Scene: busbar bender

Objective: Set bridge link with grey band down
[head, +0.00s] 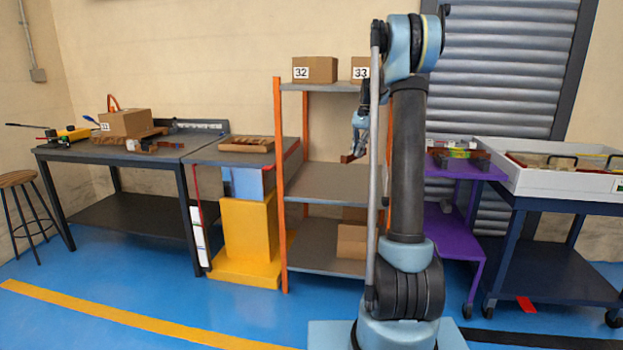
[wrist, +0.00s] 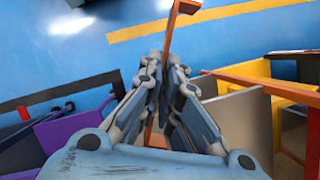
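My gripper (head: 359,134) is raised in front of the grey shelf unit, seen partly behind my arm in the head view. Its fingers (wrist: 166,75) are closed together around a copper-brown bar, which I take to be the bridge link (wrist: 170,32). The bar sticks out past the fingertips and has a bent or wider end (wrist: 186,6) at the top of the wrist view. In the head view the link shows as a small brown piece (head: 349,157) at the fingertips, clear of any surface I can see. I cannot make out a grey band on it.
A dark workbench (head: 60,151) holds a box and tools. Beside it is a grey-topped stand with a wooden tray (head: 246,144). The shelf unit (head: 325,182) has a bare middle board. A purple cart (head: 484,170) carries a fixture (head: 458,153). A white bin (head: 560,182) sits at right.

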